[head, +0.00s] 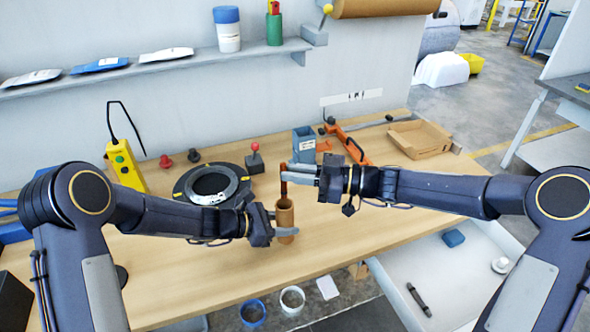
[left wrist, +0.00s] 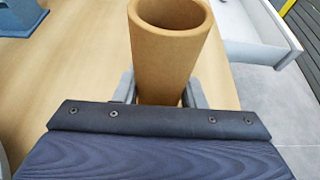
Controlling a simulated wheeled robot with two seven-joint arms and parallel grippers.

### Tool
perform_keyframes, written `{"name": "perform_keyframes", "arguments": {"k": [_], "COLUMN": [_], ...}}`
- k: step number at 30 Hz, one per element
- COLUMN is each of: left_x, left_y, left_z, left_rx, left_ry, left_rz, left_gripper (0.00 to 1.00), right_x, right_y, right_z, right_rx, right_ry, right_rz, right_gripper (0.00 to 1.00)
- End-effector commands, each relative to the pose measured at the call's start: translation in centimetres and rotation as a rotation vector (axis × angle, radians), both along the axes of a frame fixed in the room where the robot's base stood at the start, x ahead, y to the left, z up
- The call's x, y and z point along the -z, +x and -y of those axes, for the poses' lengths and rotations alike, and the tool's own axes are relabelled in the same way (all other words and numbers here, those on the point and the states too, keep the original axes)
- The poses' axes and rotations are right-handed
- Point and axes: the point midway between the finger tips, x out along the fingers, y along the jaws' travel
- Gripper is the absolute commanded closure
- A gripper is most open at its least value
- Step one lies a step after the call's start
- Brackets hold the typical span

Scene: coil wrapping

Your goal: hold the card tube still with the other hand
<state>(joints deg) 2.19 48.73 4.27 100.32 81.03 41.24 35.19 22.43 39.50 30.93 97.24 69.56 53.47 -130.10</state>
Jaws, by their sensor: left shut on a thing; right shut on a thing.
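The brown card tube (head: 285,215) stands upright near the front edge of the wooden table, its open top facing up. My left gripper (head: 286,233) is shut around its lower part. In the left wrist view the tube (left wrist: 168,62) sits between the two grey fingers, hollow and empty as far as its mouth shows. My right gripper (head: 285,172) is above the tube and shut on a thin dark red and black piece (head: 283,186). This piece hangs down just above the tube's mouth; I cannot tell whether it touches the rim.
A cardboard tray (head: 420,138) is at the right.

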Motion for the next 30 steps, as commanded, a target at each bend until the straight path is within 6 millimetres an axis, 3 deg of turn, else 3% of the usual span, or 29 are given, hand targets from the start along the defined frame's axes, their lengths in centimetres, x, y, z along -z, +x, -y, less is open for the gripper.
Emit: {"name": "perform_keyframes", "arguments": {"k": [30], "left_x": [0.0], "left_y": [0.0], "left_z": [0.0], "left_rx": [0.0], "left_ry": [0.0], "left_rz": [0.0], "left_gripper": [0.86], "right_x": [5.3], "right_y": [0.0], "right_z": [0.0], "right_rx": [-0.001], "right_ry": [0.0], "right_rz": [-0.003], "right_gripper": [1.0]}}
